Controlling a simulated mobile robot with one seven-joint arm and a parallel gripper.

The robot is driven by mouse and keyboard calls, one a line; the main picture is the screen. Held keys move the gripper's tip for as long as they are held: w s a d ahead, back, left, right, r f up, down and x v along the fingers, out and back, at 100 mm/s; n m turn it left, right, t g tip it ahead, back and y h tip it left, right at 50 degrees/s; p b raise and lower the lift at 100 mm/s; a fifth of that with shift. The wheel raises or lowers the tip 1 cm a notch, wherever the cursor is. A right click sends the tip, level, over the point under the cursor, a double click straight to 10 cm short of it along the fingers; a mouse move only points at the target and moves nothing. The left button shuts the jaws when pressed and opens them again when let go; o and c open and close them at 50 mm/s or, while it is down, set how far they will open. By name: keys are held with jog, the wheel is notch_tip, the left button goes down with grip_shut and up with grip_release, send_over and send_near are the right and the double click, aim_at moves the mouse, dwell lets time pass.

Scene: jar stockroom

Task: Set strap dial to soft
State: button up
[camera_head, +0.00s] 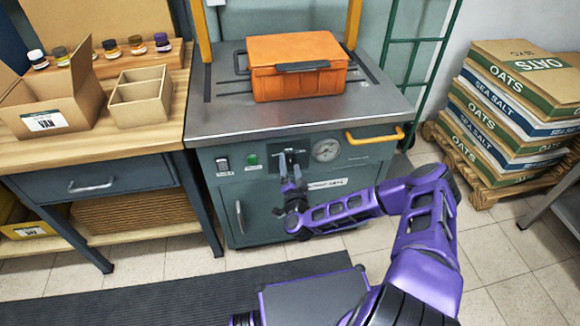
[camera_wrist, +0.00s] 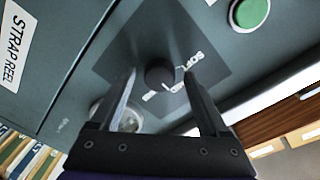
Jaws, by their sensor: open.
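The strap dial (camera_wrist: 160,73) is a round black knob on a dark square plate (camera_wrist: 120,68) in the wrist view. White lettering beside it reads "SOFT" (camera_wrist: 190,63), and more white marking lies just below the knob, partly hidden. The knob's pointer setting is not clear. My gripper (camera_wrist: 161,80) is open, with one finger on each side of the knob in the picture; I cannot tell whether either touches it. In the head view my gripper (camera_head: 290,164) is at the machine's front panel and hides most of the dial.
The strapping machine (camera_head: 230,160) has a green button (camera_head: 253,160), a gauge (camera_head: 326,149) and a yellow handle (camera_head: 375,136). An orange case (camera_head: 297,66) sits on top. A wooden bench (camera_head: 95,142) is at left, and a pallet of sacks (camera_head: 515,100) at right.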

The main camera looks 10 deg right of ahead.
jog(key=shift+w, duration=0.1)
grip_shut()
dwell(0.4)
jog(key=n, duration=0.5)
jog(key=shift+n+p, duration=0.35)
jog(key=shift+n, duration=0.05)
jog(key=n, duration=0.6)
jog(key=shift+d+f+n+t+y+b, duration=0.1)
jog(key=shift+n+t+y+b, duration=0.2)
jog(key=shift+t, duration=0.1)
grip_release()
